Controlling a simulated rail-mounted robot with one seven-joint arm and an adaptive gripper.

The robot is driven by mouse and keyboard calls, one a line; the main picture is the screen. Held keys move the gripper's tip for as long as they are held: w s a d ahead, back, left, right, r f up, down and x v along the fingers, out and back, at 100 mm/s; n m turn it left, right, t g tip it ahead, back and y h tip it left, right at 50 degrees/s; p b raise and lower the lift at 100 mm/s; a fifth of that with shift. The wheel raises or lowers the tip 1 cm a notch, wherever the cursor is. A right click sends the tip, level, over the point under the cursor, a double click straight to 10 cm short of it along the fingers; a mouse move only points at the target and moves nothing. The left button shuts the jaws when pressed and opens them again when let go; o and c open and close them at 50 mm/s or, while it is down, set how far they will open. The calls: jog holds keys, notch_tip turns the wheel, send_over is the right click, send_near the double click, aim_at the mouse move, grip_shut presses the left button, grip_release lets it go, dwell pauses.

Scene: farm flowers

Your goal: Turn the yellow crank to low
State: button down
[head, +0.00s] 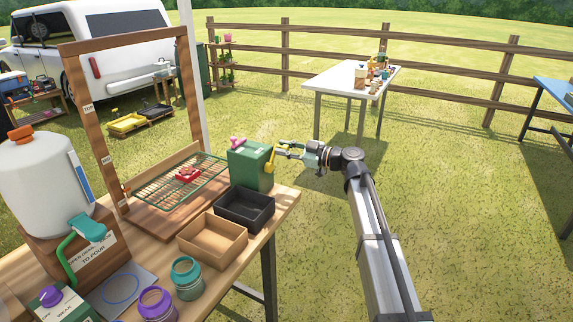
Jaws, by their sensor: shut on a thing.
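The yellow crank (271,160) sits on the right side of a green box (246,168) at the back right of the wooden table. My gripper (279,154) reaches it from the right and is shut on the crank. The fingertips are small here and partly merge with the crank, so its exact angle is hard to read. A pink knob (237,142) sits on top of the green box. No low marking can be read on the box from this view.
Beside the green box are a black tray (262,213), a tan tray (238,232) and a wire rack (165,186) holding a red item (187,174). A wooden frame (113,165) and white jug (40,175) stand left. Open grass lies right of the table.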

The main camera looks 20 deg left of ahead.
jog(key=s+n+b, duration=0.1)
jog(key=n+b, duration=0.1)
jog(key=b, duration=0.3)
jog(key=s+r+n+b, duration=0.1)
jog(key=s+n+b, duration=0.1)
jog(key=b, duration=0.4)
jog(key=s+n+b, duration=0.1)
jog(key=n+b, duration=0.2)
jog(key=b, duration=0.2)
jog(key=shift+s+a+r, duration=0.2)
jog(key=shift+s+a, duration=0.05)
jog(key=shift+a, duration=0.05)
jog(key=shift+r+n+b, duration=0.1)
jog(key=shift+n+b, duration=0.2)
jog(key=shift+b, duration=0.05)
jog(key=c, duration=1)
grip_release()
jog(key=shift+s, duration=0.1)
jog(key=shift+o, duration=0.2)
jog(key=s+d, duration=0.1)
jog(key=d, duration=1.1)
jog(key=shift+r, duration=0.3)
